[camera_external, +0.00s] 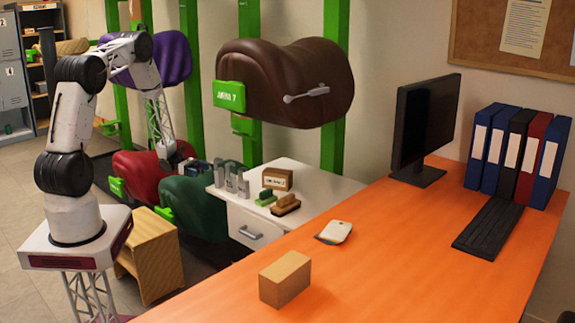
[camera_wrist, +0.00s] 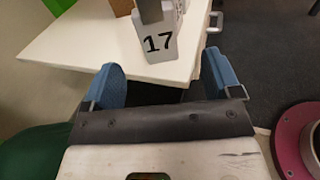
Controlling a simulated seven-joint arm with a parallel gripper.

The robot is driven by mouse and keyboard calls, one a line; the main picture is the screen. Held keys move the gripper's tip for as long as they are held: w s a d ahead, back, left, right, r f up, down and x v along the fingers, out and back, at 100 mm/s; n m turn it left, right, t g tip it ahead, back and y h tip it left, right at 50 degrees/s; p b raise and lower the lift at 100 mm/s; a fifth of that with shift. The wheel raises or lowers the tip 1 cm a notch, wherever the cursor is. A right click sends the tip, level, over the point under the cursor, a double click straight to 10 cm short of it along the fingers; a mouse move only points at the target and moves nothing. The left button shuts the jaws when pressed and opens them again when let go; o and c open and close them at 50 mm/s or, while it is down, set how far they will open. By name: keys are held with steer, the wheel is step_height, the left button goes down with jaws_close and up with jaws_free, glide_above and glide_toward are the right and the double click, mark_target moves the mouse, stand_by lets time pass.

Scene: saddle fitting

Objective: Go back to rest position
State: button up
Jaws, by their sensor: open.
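My gripper (camera_wrist: 162,82) shows in the wrist view as two blue fingers held wide apart, with nothing between them. A metal holder with a number 17 plate (camera_wrist: 158,46) stands on the white table just beyond the fingers, apart from them. In the external view my arm rises from its base at the left, bends over and reaches down to the left edge of the white cabinet (camera_external: 322,182). My gripper there is small and partly hidden, close to several grey metal holders (camera_external: 232,183).
A small labelled box (camera_external: 277,179), a green brush (camera_external: 265,198) and a brown brush (camera_external: 286,205) lie on the cabinet. Saddles hang on green posts behind, including a brown one (camera_external: 290,85). The orange desk (camera_external: 390,260) holds a wooden block (camera_external: 285,278) and a monitor (camera_external: 425,125).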

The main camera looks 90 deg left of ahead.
steer(key=w+d+r+m+g, duration=0.2)
steer(key=d+r+m+g, duration=0.6)
steer(key=d+r, duration=0.4)
steer(key=w+d+r+m+g, duration=0.2)
steer(key=d+r+m+g, duration=0.5)
steer(key=d+r, duration=0.5)
steer(key=s+d+r+m+y, duration=0.2)
steer(key=d+r+m, duration=0.3)
steer(key=d, duration=0.7)
steer(key=s+d+r+m+t+y, duration=0.1)
steer(key=s+d+r+m+y, duration=0.2)
steer(key=d+r, duration=0.7)
steer(key=s+d+r+m+t+y, duration=0.1)
steer(key=s+d+r+m, duration=0.4)
steer(key=d, duration=1)
step_height(320, 180, up, 2)
steer(key=m+y, duration=0.1)
steer(key=m, duration=0.2)
steer(key=shift+r+y, duration=0.25)
steer(key=shift+y, duration=0.05)
